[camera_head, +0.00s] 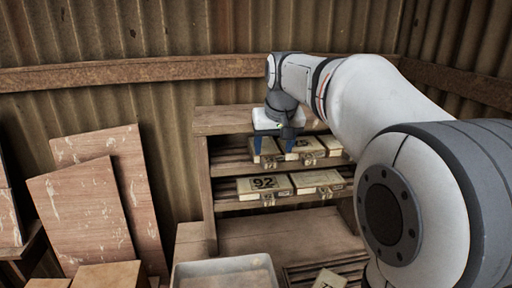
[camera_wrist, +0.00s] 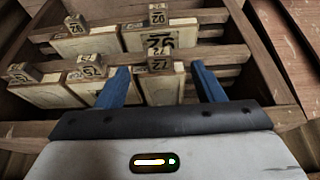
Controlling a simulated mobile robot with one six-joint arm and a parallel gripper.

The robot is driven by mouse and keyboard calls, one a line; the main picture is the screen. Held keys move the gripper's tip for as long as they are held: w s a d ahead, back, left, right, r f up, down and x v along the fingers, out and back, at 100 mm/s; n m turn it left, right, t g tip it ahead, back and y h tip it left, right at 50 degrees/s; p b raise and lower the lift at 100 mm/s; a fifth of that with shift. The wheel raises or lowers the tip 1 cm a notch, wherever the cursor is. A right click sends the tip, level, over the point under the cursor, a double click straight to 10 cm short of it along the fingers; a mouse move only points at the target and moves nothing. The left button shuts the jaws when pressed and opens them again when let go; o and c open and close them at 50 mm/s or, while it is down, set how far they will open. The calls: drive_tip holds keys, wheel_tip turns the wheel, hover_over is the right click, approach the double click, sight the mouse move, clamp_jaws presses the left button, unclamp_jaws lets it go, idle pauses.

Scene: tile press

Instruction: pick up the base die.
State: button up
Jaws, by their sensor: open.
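My gripper (camera_head: 274,146) has two blue fingers spread apart, and it points down at the upper shelf of the rack. In the wrist view my gripper (camera_wrist: 163,84) has one finger on each side of a pale die block (camera_wrist: 163,90) with a small numbered end block. Nothing is visibly clamped. In the head view this die block (camera_head: 265,150) is the leftmost on the upper shelf, partly hidden by my fingers. Other similar dies lie beside it, one in the middle (camera_head: 305,147). I cannot tell by looks which is the base die.
A lower shelf holds a die marked 92 (camera_head: 263,186) and another die (camera_head: 318,180) beside it. The wooden rack (camera_head: 222,122) has side walls close to the gripper. A grey tray (camera_head: 225,266) and leaning boards (camera_head: 82,215) stand in front and to the left.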

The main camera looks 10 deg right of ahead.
sight(271, 165)
drive_tip(key=p+x, duration=0.1)
drive_tip(key=x, duration=0.6)
drive_tip(key=shift+w+d, duration=0.1)
drive_tip(key=shift+w, duration=0.15)
drive_tip(key=shift+c, duration=0.2)
drive_tip(key=c, duration=1.3)
drive_tip(key=shift+r, duration=0.1)
